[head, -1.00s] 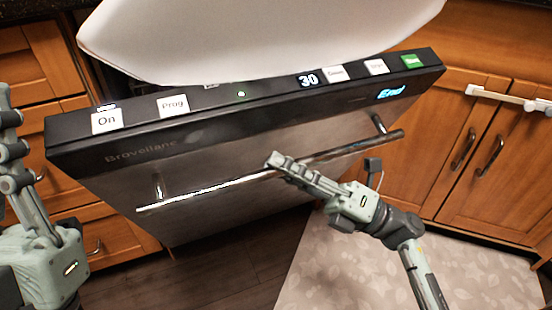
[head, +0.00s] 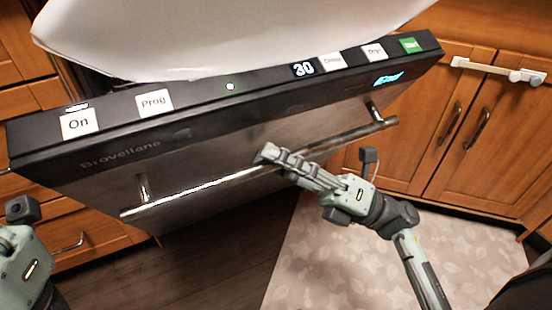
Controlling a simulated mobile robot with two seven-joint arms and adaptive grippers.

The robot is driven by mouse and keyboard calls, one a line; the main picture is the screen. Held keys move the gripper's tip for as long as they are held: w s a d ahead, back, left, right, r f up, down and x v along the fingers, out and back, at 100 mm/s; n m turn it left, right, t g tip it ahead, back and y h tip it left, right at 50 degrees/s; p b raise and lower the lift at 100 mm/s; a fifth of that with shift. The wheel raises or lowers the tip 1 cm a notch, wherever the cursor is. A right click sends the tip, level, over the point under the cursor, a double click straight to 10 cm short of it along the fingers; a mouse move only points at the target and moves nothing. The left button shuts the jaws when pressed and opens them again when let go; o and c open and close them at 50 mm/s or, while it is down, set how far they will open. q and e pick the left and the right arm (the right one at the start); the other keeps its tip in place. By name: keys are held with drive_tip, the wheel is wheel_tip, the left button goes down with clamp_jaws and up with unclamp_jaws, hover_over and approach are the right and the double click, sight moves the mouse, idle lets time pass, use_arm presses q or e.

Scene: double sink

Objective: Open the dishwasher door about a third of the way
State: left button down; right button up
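The dishwasher door (head: 210,150) is tilted partly open toward me, its dark control edge facing up and its steel front sloping down and away. A steel bar handle (head: 190,191) runs across the front. My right gripper (head: 266,155) is at the middle of the handle, its fingers lying across the bar. From this angle I cannot tell whether they close around it or only rest against it. My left gripper shows only its body (head: 24,268) at the lower left, apart from the door. Its fingers are out of the picture.
A large white shape (head: 220,35) hides what is behind the door's top edge. Wooden cabinets (head: 490,150) with a white latch (head: 495,69) stand at right, drawers (head: 90,235) at left. A pale patterned mat (head: 330,265) and dark floor (head: 210,265) lie below.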

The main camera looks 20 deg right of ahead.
drive_tip(key=v, duration=1.2)
drive_tip(key=shift+s, duration=0.1)
